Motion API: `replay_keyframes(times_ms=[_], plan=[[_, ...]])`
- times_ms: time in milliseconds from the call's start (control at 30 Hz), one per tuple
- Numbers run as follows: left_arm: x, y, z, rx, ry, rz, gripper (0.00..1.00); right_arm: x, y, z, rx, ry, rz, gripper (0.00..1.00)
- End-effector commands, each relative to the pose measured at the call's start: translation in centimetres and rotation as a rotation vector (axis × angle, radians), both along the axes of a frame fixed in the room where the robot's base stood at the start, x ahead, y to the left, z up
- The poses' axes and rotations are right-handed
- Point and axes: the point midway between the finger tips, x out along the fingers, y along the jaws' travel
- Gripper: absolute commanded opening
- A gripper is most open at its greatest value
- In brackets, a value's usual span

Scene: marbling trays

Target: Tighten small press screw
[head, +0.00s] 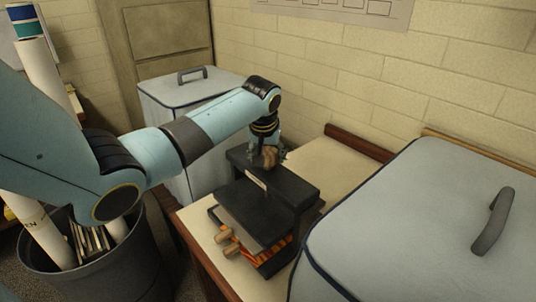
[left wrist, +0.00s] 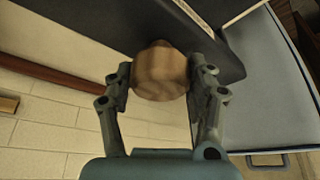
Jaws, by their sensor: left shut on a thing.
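The small press (head: 297,187) is a dark frame with a crossbar and flat plates, standing on a pale table. Its screw has a round wooden knob (head: 269,157) above the crossbar. In the left wrist view the knob (left wrist: 160,72) sits between the two fingers, against the dark crossbar (left wrist: 205,40). My left gripper (head: 263,146) comes down on the knob from above and is shut on it. In the left wrist view the left gripper (left wrist: 160,80) has a finger on each side of the knob. The screw's thread is hidden. My right gripper is not in view.
A large covered box with a handle (head: 420,230) stands close on the right. Another covered box (head: 190,90) stands behind. A dark bin (head: 100,265) with rolls is at lower left.

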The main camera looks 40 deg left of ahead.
Motion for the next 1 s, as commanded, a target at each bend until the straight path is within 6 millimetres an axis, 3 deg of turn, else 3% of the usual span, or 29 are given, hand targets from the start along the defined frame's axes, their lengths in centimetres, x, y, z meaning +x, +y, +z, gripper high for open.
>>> replay_keyframes(times_ms=[600,1000], plan=[[-0.03,0.27,0.07,0.001,-0.001,-0.500,0.23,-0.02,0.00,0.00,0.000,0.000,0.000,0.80],[-0.02,0.28,0.06,0.001,-0.002,-0.690,0.23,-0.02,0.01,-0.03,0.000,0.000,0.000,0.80]])
